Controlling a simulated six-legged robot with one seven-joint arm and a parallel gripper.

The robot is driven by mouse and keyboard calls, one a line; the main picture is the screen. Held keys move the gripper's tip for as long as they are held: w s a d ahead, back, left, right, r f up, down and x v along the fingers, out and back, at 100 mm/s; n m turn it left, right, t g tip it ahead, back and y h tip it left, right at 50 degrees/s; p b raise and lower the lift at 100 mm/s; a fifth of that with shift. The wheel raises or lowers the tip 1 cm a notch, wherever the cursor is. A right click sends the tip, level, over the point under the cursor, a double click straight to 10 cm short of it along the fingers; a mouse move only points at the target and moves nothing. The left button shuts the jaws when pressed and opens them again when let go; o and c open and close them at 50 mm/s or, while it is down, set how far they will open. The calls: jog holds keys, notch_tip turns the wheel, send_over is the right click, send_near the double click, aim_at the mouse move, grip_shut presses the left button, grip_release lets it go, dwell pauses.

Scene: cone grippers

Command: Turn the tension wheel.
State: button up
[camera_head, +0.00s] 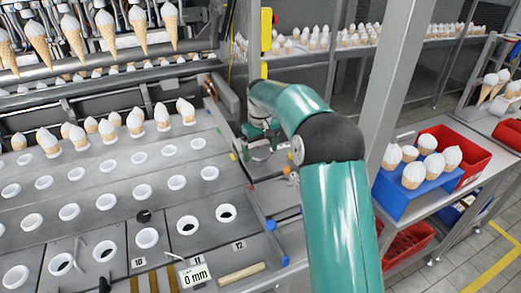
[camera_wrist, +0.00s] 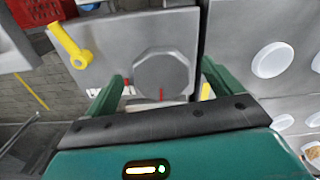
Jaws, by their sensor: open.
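A grey, many-sided wheel with a red mark at its lower edge, which looks like the tension wheel (camera_wrist: 160,76), shows in the wrist view on a flat grey panel. My gripper (camera_wrist: 161,72) is open, with one green finger to the left of the wheel and one to the right. I cannot tell whether either finger touches it. In the head view my gripper is beyond the bend of my green arm, low over the machine's right end, and the arm partly hides that spot.
A yellow crank handle (camera_wrist: 70,45) stands on the same panel, left of the wheel. The machine deck (camera_head: 110,225) has rows of white-rimmed holes and several cones. A grey post (camera_head: 398,80) rises right of my arm. A blue box (camera_head: 405,195) with cones and a red bin (camera_head: 465,150) stand on a side table.

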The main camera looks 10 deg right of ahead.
aim_at(261, 153)
notch_tip(261, 153, up, 14)
jog(key=shift+f, duration=0.25)
dwell(0.4)
